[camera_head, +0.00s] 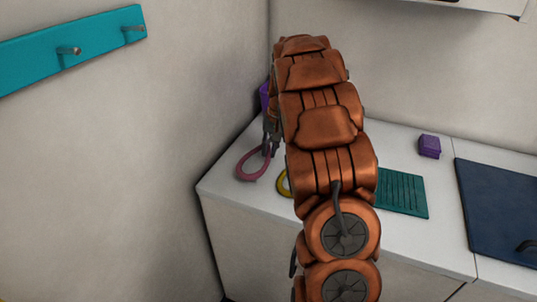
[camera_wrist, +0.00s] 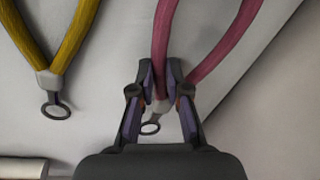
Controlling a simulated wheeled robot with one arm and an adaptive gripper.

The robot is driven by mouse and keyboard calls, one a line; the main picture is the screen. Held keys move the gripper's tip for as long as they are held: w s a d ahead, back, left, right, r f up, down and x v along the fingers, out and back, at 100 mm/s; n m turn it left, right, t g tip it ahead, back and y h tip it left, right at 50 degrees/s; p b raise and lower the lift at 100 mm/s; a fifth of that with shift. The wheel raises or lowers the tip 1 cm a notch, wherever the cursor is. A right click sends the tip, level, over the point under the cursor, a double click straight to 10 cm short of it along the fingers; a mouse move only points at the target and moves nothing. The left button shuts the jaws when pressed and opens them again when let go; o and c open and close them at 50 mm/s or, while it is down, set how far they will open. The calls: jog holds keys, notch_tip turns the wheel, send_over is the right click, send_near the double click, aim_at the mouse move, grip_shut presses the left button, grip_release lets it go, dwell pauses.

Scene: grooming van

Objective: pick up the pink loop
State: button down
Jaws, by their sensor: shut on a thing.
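The pink loop (camera_head: 243,172) shows at the left end of the white counter in the head view. In the wrist view the pink loop (camera_wrist: 223,50) spreads away from my gripper (camera_wrist: 161,85) in two strands. My gripper is shut on it near its grey end piece, and a small dark ring sticks out between the fingers. In the head view my gripper (camera_head: 271,140) is partly hidden behind my arm. I cannot tell whether the loop touches the counter.
A yellow loop (camera_wrist: 62,45) with its own grey clasp lies to the left in the wrist view. The counter (camera_head: 410,235) also bears a teal mat (camera_head: 403,193), a purple block (camera_head: 429,146) and a dark blue panel (camera_head: 500,210). A teal hook rail (camera_head: 95,38) is on the left wall.

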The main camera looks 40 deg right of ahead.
jog(key=shift+s+a+r, duration=0.1)
jog(key=shift+s+r, duration=0.05)
jog(key=shift+r, duration=0.8)
jog(key=s+a+b, duration=0.1)
jog(key=s+a, duration=0.1)
jog(key=s, duration=0.3)
jog(key=s+a+r+b, duration=0.1)
jog(key=s+a, duration=0.1)
jog(key=s, duration=0.2)
jog(key=s+a+b, duration=0.2)
jog(key=s, duration=0.3)
jog(key=shift+s+r, duration=0.25)
jog(key=shift+s, duration=0.05)
